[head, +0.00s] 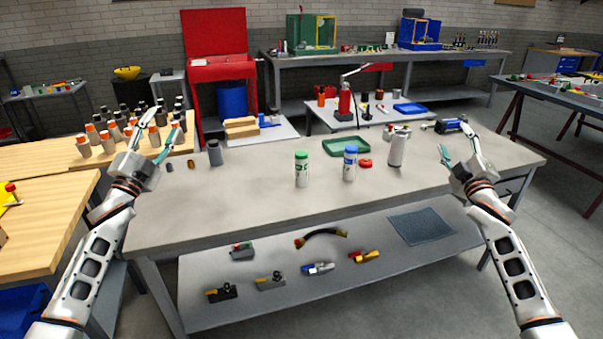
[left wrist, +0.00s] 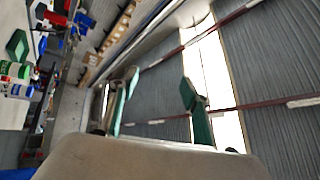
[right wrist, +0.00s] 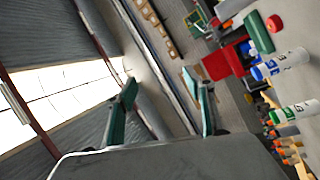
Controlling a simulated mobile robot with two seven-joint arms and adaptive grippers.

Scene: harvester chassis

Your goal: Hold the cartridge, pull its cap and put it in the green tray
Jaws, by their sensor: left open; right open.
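Two white cylinders with printed labels stand upright on the grey bench: one with a green cap (head: 302,169), one with a blue cap (head: 350,164). A taller pale cylinder (head: 397,150) stands to their right. I cannot tell for sure which is the cartridge. In the right wrist view, the green tray (right wrist: 259,32), blue-capped cylinder (right wrist: 281,64) and green-capped cylinder (right wrist: 297,112) show at right. My left gripper (head: 167,117) is open and empty above the bench's left end. My right gripper (head: 454,139) is open and empty, right of the pale cylinder.
A red disc (head: 365,163) lies beside the blue-capped cylinder. A dark grey bottle (head: 215,153) and small pieces stand at the bench's left. A blue and black device (head: 451,126) lies behind my right gripper. The lower shelf (head: 290,300) holds several fittings. The bench front is clear.

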